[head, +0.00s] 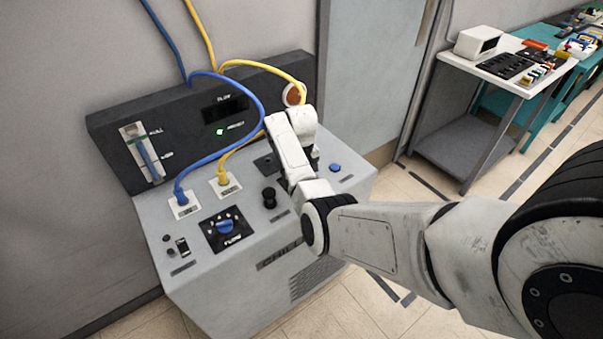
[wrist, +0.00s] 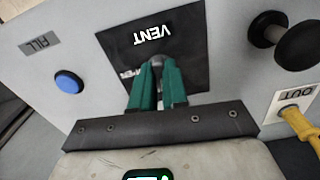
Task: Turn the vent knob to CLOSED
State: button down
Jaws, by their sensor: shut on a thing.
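The vent knob (wrist: 157,60) is a small grey knob on a black plate (wrist: 190,45) marked VENT, which appears upside down in the wrist view. My gripper (wrist: 157,78) has its green fingers on either side of the knob and is shut on it. The fingers hide much of the knob, so I cannot tell its exact setting. A small white marking (wrist: 130,72) beside the left finger is partly covered and unreadable. In the head view my arm hides the knob and fingers; only part of the black plate (head: 263,164) shows.
A blue button (wrist: 68,82) lies left of the plate in the wrist view. A black knob (wrist: 275,30) and the OUT port with a yellow hose (wrist: 302,124) are at right. In the head view a blue hose (head: 262,100) loops close to my arm. A blue FLOW knob (head: 225,227) sits front left.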

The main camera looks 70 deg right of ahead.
jog(key=shift+n, duration=0.5)
jog(key=c, duration=1.1)
grip_release()
jog(key=shift+c, duration=0.2)
jog(key=shift+r, duration=0.15)
notch_tip(320, 180, up, 10)
jog(key=shift+r+b, duration=0.25)
jog(key=shift+b, duration=0.2)
